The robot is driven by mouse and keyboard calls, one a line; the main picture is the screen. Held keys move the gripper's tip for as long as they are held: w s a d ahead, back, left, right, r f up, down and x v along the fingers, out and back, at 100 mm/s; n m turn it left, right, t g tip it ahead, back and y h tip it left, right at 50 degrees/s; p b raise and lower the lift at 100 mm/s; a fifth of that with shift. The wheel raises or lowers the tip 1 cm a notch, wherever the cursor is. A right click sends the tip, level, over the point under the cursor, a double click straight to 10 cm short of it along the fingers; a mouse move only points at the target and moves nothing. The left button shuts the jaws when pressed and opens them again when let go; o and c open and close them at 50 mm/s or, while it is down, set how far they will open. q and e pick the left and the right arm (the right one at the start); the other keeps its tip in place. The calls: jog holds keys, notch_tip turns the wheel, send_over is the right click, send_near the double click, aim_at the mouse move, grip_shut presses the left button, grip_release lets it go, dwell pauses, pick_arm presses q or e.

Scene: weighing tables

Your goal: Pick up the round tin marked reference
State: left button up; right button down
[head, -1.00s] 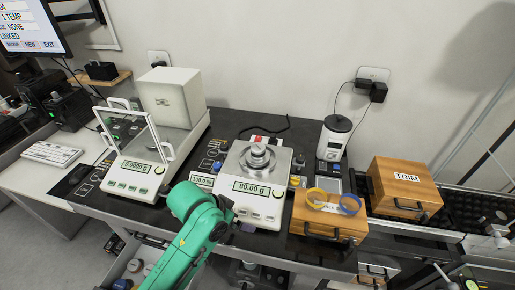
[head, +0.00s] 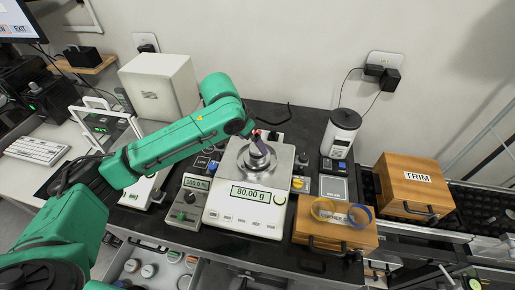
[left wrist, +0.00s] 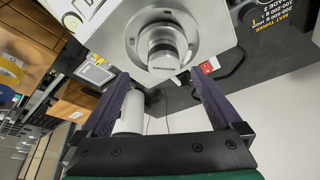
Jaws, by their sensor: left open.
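No label reading "reference" is legible in either view. Several small round tins (head: 148,271) lie in an open drawer below the table at the lower left of the head view; their markings are too small to read. A stack of round metal pieces (head: 258,158) stands on the pan of the balance reading 80.00 g (head: 245,208). My left gripper (head: 260,139) is open above and behind this stack. In the left wrist view the open gripper (left wrist: 159,73) has the metal stack (left wrist: 161,46) just beyond its fingertips, with nothing visibly held. My right gripper is not in view.
A wooden box with two tape rolls (head: 330,238) stands right of the balance, and a TRIM box (head: 405,187) further right. A white cylindrical device (head: 340,133) stands behind. A glass-doored balance (head: 108,128) is at the left, partly behind my arm.

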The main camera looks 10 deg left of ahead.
aim_at(256, 148)
pick_arm(q)
jog(key=x, duration=0.2)
jog(key=p+x, duration=0.1)
jog(key=x, duration=0.2)
jog(key=shift+w+a+f, duration=0.1)
jog(key=shift+w+f, duration=0.2)
jog(key=shift+w, duration=0.1)
jog(key=shift+w+f, duration=0.15)
jog(key=shift+f, duration=0.3)
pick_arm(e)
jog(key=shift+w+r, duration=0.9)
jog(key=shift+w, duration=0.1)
pick_arm(q)
jog(key=c, duration=1.4)
jog(key=shift+r, duration=0.1)
grip_shut()
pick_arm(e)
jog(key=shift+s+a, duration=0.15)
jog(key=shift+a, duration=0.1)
